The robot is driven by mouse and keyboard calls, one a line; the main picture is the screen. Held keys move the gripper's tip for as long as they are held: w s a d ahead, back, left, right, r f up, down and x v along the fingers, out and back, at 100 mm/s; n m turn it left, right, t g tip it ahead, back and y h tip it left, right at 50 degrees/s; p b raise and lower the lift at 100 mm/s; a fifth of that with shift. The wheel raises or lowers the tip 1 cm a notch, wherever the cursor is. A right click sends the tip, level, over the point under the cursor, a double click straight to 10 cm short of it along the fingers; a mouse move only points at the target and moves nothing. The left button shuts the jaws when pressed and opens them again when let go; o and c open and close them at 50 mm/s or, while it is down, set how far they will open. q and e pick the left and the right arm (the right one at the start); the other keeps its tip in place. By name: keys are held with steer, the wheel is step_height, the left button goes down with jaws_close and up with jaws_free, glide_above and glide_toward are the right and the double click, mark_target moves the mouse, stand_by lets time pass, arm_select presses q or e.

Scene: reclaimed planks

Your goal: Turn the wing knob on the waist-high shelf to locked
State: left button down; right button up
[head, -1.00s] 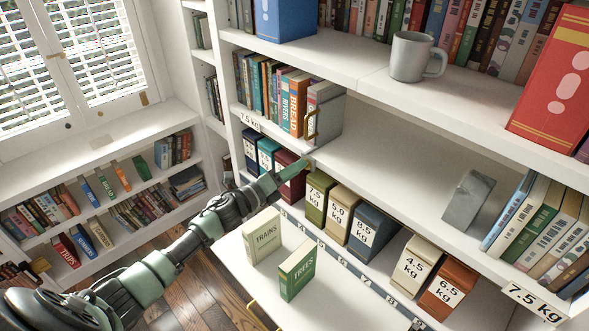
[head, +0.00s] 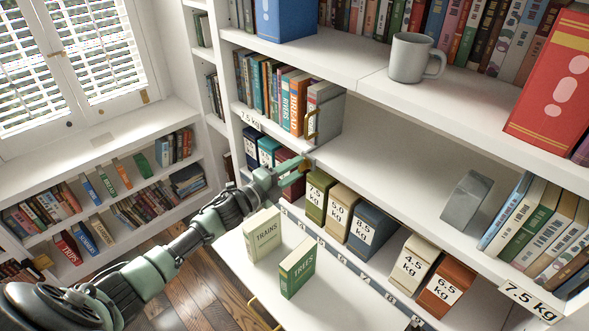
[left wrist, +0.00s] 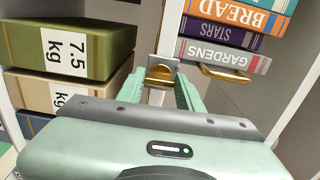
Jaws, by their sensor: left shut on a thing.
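The brass wing knob (left wrist: 160,75) sits on a small grey plate at the front of the waist-high shelf (head: 400,165). In the left wrist view it lies between the two green fingers of my left gripper (left wrist: 159,90), which is shut on it. No lock marking is readable, so I cannot tell which setting the knob points to. My right gripper is not in view.
A brass handle (head: 312,124) sticks out near the grey books just above the knob. Weight-marked boxes, such as the olive one (head: 318,195), stand below. Two books (head: 297,270) stand on a white surface in front. A grey block (head: 466,198) stands on the shelf.

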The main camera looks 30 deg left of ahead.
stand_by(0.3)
arm_select(q)
steer(key=c, duration=0.9)
jaws_free()
steer(key=shift+a, duration=0.1)
steer(key=b+v, duration=0.2)
steer(key=v, duration=0.5)
steer(key=shift+s+a, duration=0.15)
steer(key=shift+s, duration=0.2)
